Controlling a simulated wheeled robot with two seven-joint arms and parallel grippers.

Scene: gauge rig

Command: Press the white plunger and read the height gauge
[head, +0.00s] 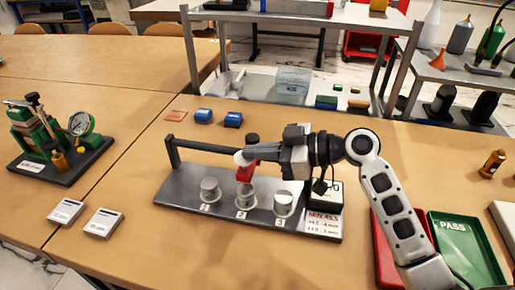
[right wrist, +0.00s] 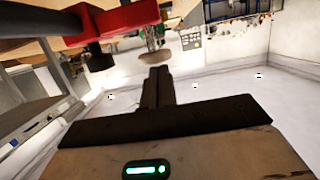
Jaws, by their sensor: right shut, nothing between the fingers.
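The gauge rig (head: 180,192) is a dark grey base with a rail post at its left end. Three metal cylinders stand on it at numbered spots: left (head: 210,190), middle (head: 245,195) and right (head: 283,204). A red gauge head (head: 246,173) sits above the middle one; red also shows in the right wrist view (right wrist: 120,20). The white plunger (head: 239,157) shows beside it. My right gripper (head: 252,153) is shut and empty, its tip at the plunger; whether they touch is unclear. The readout box (head: 325,200) is partly hidden by my arm. My left gripper is out of view.
A red tray (head: 385,250) and a green PASS tray (head: 466,246) lie at the right. Two blue blocks (head: 203,115) lie behind the rig. Two small white-topped boxes (head: 103,222) and a green device with a dial (head: 80,123) stand at the left.

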